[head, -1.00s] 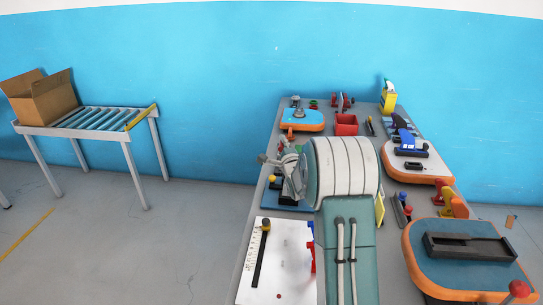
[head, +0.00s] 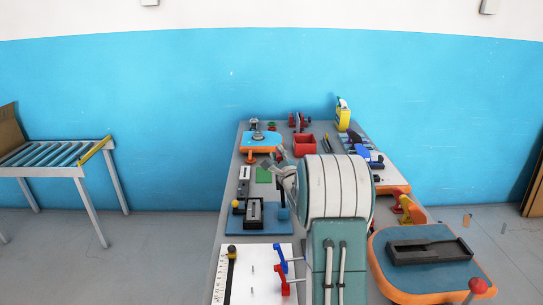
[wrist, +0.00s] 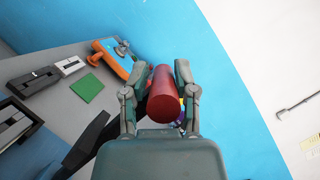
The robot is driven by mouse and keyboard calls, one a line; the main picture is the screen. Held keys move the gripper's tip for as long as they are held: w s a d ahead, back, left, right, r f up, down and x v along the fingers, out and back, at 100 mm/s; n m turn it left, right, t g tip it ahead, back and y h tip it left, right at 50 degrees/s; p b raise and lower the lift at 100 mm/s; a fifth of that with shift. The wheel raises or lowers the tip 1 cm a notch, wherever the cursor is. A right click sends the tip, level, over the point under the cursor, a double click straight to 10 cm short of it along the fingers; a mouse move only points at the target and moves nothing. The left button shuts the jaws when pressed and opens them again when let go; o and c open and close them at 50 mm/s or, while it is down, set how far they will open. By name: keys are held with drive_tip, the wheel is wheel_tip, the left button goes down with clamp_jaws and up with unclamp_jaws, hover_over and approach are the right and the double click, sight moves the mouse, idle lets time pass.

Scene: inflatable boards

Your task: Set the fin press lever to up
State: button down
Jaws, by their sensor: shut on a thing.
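The fin press appears to be the blue base plate (head: 240,222) with a dark frame (head: 255,214) on the bench, left of my arm in the head view. In the wrist view my gripper (wrist: 160,78) is closed around a red cylindrical grip (wrist: 163,98), one finger on each side. A dark bar (wrist: 90,140) runs from the lower left toward the grip and looks like the lever's arm; their joint is hidden behind my gripper. In the head view my gripper (head: 285,172) is raised above the bench beside the press, and my arm partly covers the lever.
A white board (head: 247,280) with a ruler and blue and red clamps lies nearer. A red bin (head: 304,146) and an orange-edged blue board (head: 261,141) stand farther back. Another blue board (head: 430,270) holds a black tray at right. A roller table (head: 55,157) stands left, beyond open floor.

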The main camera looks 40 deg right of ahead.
drive_tip(key=shift+s+d+f, duration=0.25)
drive_tip(key=shift+d+f, duration=0.1)
drive_tip(key=shift+f, duration=0.25)
drive_tip(key=shift+c, duration=2.2)
unclamp_jaws()
drive_tip(key=shift+s+d, duration=0.1)
drive_tip(key=shift+d+r, duration=0.1)
drive_tip(key=shift+d, duration=0.05)
drive_tip(key=shift+r, duration=0.15)
drive_tip(key=v, duration=1.2)
drive_tip(key=shift+a, duration=0.3)
